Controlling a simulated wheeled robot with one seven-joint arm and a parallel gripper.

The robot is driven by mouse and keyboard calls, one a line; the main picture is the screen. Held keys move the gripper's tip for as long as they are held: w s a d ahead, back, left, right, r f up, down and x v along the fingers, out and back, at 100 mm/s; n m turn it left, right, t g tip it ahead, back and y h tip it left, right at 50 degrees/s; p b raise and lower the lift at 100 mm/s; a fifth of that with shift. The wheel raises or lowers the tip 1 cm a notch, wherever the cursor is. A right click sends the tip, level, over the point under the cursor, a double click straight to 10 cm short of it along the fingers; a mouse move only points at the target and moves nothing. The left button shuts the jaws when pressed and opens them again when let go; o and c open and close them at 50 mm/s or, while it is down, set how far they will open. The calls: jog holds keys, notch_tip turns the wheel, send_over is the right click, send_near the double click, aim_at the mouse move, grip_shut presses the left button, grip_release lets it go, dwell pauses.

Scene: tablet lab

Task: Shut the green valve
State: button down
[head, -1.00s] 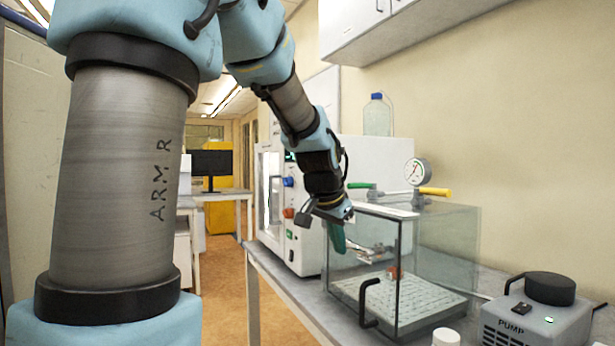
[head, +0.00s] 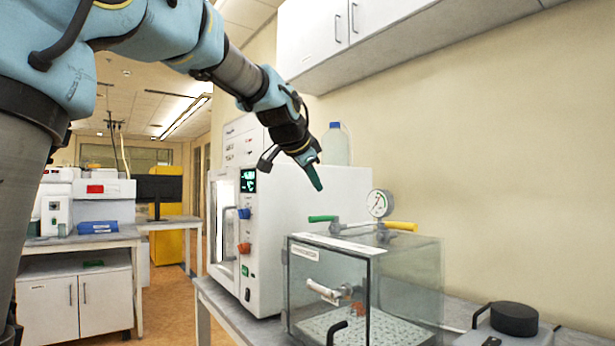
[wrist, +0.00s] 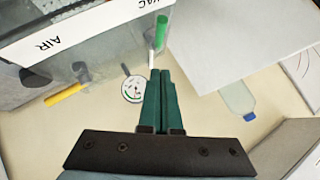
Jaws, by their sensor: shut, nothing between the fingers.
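The green valve (head: 322,218) has a green lever on top of the clear vacuum chamber (head: 300,272). In the head view its lever points left, roughly level. It also shows in the wrist view (wrist: 161,32), beyond my fingertips and beside the VAC label. My gripper (head: 317,186) points down with its dark green fingers closed together, a little above the green lever and apart from it. In the wrist view my gripper (wrist: 160,72) holds nothing.
A pressure gauge (head: 380,203) and a yellow valve lever (head: 401,226) stand right of the green one. A white oven-like machine (head: 262,220) stands behind, with a bottle (head: 336,146) on top. A pump (head: 510,325) sits at lower right. Cabinets (head: 350,35) hang above.

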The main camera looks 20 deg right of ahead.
aim_at(323, 220)
jog(key=w+d+f+p, duration=0.1)
jog(key=f, duration=0.1)
jog(key=w+d+f, duration=0.1)
jog(key=w+f, duration=0.1)
jog(key=w+d+f+p, duration=0.1)
jog(key=f, duration=0.1)
jog(key=shift+w+d+p, duration=0.15)
jog(key=shift+w+p, duration=0.2)
jog(key=shift+w, duration=0.05)
jog(key=shift+w+f, duration=0.2)
jog(key=shift+f, duration=0.25)
jog(key=shift+w, duration=0.1)
jog(key=shift+w+m, duration=0.15)
jog(key=shift+m, duration=0.15)
